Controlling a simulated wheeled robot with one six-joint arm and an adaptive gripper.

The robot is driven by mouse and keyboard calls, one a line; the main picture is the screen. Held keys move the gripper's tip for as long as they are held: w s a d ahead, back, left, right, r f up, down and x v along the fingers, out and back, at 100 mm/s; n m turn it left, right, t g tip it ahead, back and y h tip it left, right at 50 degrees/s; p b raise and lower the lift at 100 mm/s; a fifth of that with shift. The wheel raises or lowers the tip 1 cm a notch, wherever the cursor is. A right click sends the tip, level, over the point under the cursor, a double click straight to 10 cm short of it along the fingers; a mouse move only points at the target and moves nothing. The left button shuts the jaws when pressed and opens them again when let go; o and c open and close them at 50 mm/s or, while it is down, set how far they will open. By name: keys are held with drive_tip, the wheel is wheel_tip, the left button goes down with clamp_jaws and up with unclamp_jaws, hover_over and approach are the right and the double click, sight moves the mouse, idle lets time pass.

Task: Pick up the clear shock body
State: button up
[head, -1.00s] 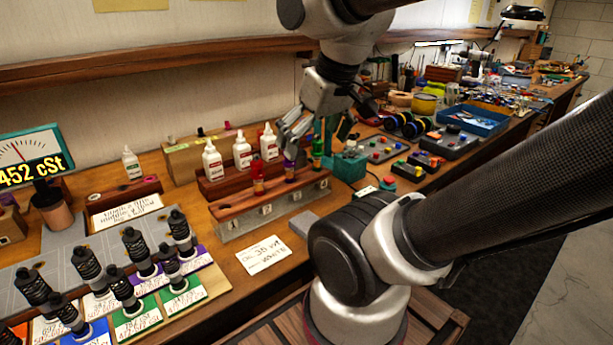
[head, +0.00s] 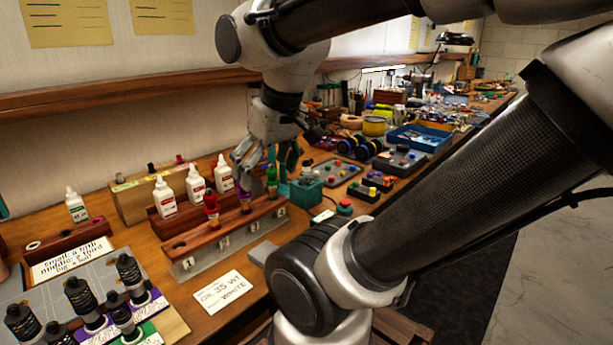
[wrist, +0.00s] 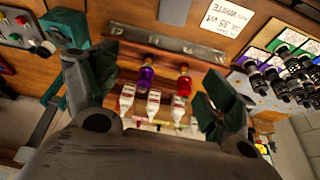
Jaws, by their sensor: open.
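A wooden rack with a grey numbered front (head: 225,245) holds a red shock body (head: 211,208), a purple one (head: 245,203) and a green one (head: 272,182). The hole at its left end looks empty. I cannot pick out a clear shock body for certain in either view. My gripper (head: 265,160) is open and empty above the right part of the rack, and partly covers the purple and green bodies. In the wrist view the purple body (wrist: 147,80) and the red body (wrist: 183,85) show between my spread fingers, apart from them.
White dropper bottles (head: 195,185) stand behind the rack. Several black spring shocks (head: 80,297) stand on coloured cards at the front left. A paper card (head: 222,292) lies in front.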

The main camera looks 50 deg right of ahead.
drive_tip(key=w+d+m, duration=0.1)
drive_tip(key=w+d+r+m+g, duration=0.1)
drive_tip(key=w+d, duration=0.1)
drive_tip(key=shift+w+d+r+m, duration=0.1)
drive_tip(key=shift+r+m, duration=0.05)
drive_tip(key=shift+m, duration=0.25)
drive_tip(key=c, duration=0.6)
drive_tip(key=shift+o, duration=0.2)
drive_tip(key=m+g, duration=0.3)
drive_tip(key=m, duration=0.7)
hover_over(306, 165)
drive_tip(key=w+d, duration=0.1)
wheel_tip(306, 165, down, 4)
drive_tip(key=shift+s+f, duration=0.1)
drive_tip(key=shift+f, duration=3.7)
